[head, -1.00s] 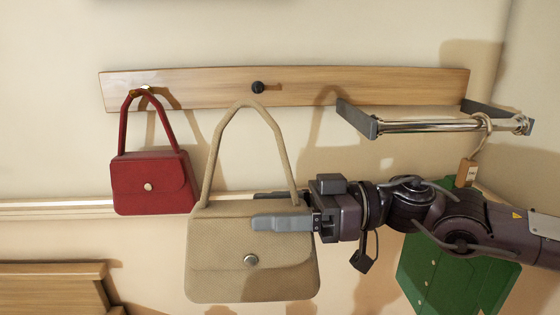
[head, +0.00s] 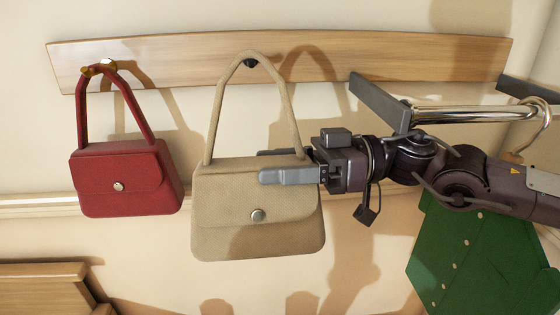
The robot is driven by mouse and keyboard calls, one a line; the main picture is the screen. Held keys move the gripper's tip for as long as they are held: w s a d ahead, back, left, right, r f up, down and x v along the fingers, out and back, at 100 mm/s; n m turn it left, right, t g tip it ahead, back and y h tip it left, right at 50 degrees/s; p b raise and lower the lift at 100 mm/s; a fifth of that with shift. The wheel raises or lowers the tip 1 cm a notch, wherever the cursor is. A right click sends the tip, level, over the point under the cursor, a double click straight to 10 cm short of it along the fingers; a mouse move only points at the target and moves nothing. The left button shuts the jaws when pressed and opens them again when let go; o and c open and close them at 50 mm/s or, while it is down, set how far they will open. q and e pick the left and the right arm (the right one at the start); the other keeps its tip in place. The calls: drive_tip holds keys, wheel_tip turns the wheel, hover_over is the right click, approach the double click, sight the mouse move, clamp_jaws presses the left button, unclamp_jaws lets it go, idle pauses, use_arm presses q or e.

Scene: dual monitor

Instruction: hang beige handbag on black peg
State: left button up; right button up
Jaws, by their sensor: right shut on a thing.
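The beige handbag (head: 258,215) hangs upright in front of the wall, its arched handle pointing up. My right gripper (head: 285,172) comes in from the right and is shut on the handbag near its top edge, at the right foot of the handle. The black peg (head: 250,63) is on the wooden rail (head: 400,60). It shows just under the top of the handle's arch, inside the loop as seen from here. I cannot tell whether the handle is around the peg or only in front of it. My left gripper is not in view.
A red handbag (head: 125,180) hangs from a brass-coloured peg (head: 100,68) at the left. A metal bar (head: 455,114) on a grey bracket (head: 380,102) sticks out at the right, above my right arm. A green garment (head: 470,255) hangs below it. A wooden piece (head: 40,272) stands lower left.

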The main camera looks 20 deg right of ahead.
drive_tip(key=shift+w+d, duration=0.2)
drive_tip(key=shift+w, duration=0.45)
drive_tip(key=shift+w+d+r+p, duration=0.1)
drive_tip(key=shift+w+p, duration=0.2)
drive_tip(key=shift+p, duration=0.3)
drive_tip(key=w+d+f+p, duration=0.2)
drive_tip(key=w+p, duration=0.3)
drive_tip(key=w, duration=0.2)
drive_tip(key=shift+w+d, duration=0.15)
drive_tip(key=shift+w, duration=0.25)
